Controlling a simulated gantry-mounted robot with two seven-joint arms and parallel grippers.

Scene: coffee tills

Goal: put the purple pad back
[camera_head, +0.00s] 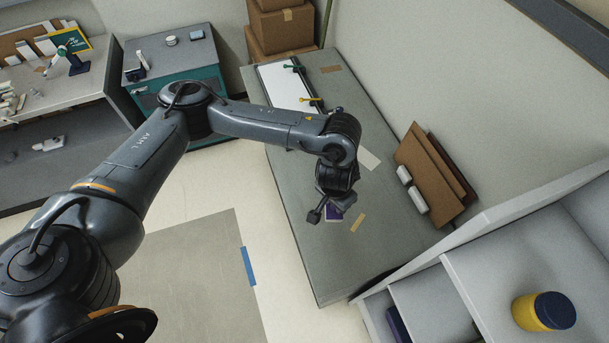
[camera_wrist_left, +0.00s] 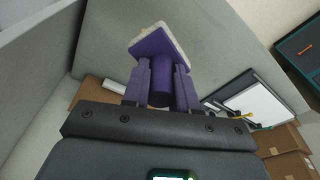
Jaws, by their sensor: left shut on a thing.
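The purple pad (camera_wrist_left: 157,45) has a flat purple plate with a pale, rough face and a round purple handle. My left gripper (camera_wrist_left: 162,88) is shut on the handle, one finger on each side, in the left wrist view. In the head view the left gripper (camera_head: 328,212) is over the grey bench, and only a small purple patch of the pad (camera_head: 334,214) shows beside it. Whether the pad touches the bench is hard to tell. My right gripper is in neither view.
The grey bench (camera_head: 300,235) carries tape strips, a white board (camera_head: 285,86) with green and yellow tools, and leaning brown boards (camera_head: 428,175). White shelving (camera_head: 470,265) at lower right holds a yellow jar (camera_head: 530,312) and a dark purple item (camera_head: 397,323). Cardboard boxes (camera_head: 282,30) stand behind.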

